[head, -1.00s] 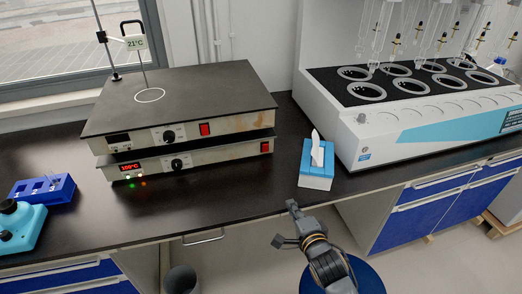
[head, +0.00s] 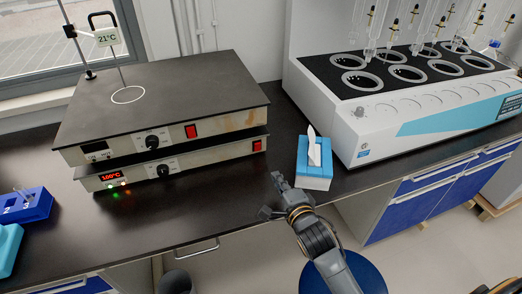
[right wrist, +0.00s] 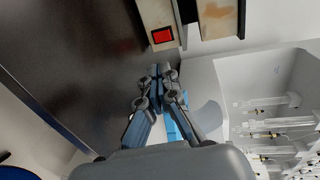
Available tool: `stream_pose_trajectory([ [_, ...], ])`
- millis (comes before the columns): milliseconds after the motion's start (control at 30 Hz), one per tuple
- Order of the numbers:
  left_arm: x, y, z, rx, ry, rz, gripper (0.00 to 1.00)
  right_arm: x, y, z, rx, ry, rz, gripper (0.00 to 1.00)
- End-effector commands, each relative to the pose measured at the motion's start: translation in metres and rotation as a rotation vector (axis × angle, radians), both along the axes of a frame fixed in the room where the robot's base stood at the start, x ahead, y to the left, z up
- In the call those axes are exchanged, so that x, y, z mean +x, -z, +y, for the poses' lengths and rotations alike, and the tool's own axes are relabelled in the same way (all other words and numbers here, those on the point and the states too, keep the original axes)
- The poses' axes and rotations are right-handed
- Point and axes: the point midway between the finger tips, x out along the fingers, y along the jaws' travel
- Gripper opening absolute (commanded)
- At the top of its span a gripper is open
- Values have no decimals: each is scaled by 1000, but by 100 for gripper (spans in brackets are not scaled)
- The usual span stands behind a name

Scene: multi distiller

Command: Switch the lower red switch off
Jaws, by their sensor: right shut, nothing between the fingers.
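The lower red switch (head: 257,146) is at the right end of the front of the lower hot plate (head: 205,155). This plate's display (head: 110,176) glows red at about 100°C, with small green and red lights below. The lower switch also shows in the right wrist view (right wrist: 162,35), beyond the fingertips. My right gripper (head: 276,178) is shut and empty, in front of and to the right of the switch, apart from it. Its closed fingertips show in the right wrist view (right wrist: 161,71). My left gripper is not in view.
The upper hot plate (head: 220,122), with another red switch (head: 190,131) and a dark display, sits on the lower one. A blue tissue box (head: 314,180) stands close to my right gripper. A white distiller (head: 350,130) is at the right. Bench in front of the plates is clear.

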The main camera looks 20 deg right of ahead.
Motion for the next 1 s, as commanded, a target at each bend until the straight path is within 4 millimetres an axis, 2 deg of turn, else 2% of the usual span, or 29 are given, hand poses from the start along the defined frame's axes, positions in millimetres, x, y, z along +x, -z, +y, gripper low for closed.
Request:
stream_pose_trajectory([
  [167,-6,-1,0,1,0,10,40,16,2,0,-2,0,-1,0],
  [500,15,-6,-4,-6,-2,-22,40,84,15,3,-3,-1,-1,0],
  [700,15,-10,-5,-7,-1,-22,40,118,14,3,-4,-1,-2,0],
  [833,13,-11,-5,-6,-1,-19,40,131,14,4,-3,-1,-1,0],
  [1000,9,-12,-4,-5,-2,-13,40,137,13,4,-1,0,-1,0],
])
